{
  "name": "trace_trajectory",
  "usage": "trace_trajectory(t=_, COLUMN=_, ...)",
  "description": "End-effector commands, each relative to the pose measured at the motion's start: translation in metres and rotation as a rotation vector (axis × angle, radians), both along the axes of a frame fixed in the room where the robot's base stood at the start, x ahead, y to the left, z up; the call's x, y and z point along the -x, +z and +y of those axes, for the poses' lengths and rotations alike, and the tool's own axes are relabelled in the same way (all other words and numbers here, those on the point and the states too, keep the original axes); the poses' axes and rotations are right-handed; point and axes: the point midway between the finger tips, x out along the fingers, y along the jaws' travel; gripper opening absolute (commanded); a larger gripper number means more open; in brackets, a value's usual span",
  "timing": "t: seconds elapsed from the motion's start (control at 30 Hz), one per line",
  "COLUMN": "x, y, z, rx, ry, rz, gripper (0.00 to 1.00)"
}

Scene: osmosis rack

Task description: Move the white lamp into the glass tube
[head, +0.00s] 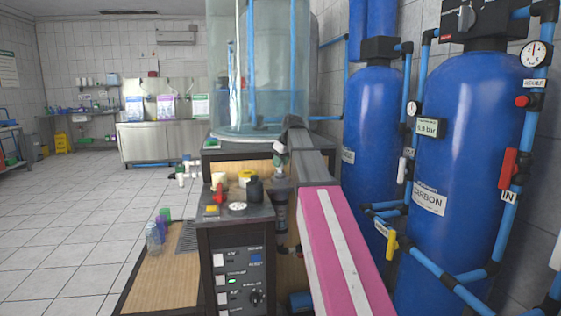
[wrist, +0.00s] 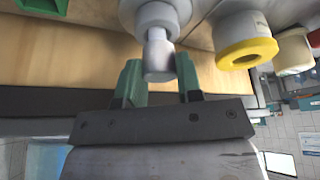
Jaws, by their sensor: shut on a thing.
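My gripper (wrist: 160,72) has two green fingers closed on the narrow end of a pale grey-white stepped piece (wrist: 157,52), apparently the white lamp. Its wider round part is cut off by the top edge of the wrist view. In the head view, my gripper (head: 281,160) is at the end of my pink-and-white arm, just above the dark bench unit. The held piece is too small there to tell its full shape. A large clear glass cylinder (head: 230,90) with blue pipes inside stands behind my gripper. I cannot tell whether it is the glass tube meant.
Blue tanks (head: 450,140) and pipes crowd the right. Small clear cups (head: 153,238) stand at lower left. The tiled floor at left is mostly clear.

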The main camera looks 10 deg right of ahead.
Motion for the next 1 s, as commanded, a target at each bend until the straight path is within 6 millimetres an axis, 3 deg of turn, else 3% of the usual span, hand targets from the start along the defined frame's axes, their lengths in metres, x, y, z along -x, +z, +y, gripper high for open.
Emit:
trace_trajectory(t=0.43, x=0.000, y=-0.012, z=0.000, rx=0.000, ry=0.000, rz=0.000, gripper=0.20)
trace_trajectory(t=0.47, x=0.000, y=-0.012, z=0.000, rx=-0.001, ry=0.000, rz=-0.001, gripper=0.43)
trace_trajectory(t=0.5, x=0.000, y=-0.011, z=0.000, rx=-0.001, ry=0.000, rz=-0.001, gripper=0.56)
trace_trajectory(t=0.53, x=0.000, y=-0.011, z=0.000, rx=0.000, ry=0.000, rz=0.000, gripper=0.63)
trace_trajectory(t=0.73, x=0.000, y=-0.011, z=0.000, rx=0.000, ry=0.000, rz=0.000, gripper=0.63)
trace_trajectory(t=0.8, x=0.000, y=-0.011, z=0.000, rx=0.000, ry=0.000, rz=0.000, gripper=0.84)
trace_trajectory(t=1.0, x=0.000, y=-0.011, z=0.000, rx=0.000, ry=0.000, rz=0.000, gripper=0.84)
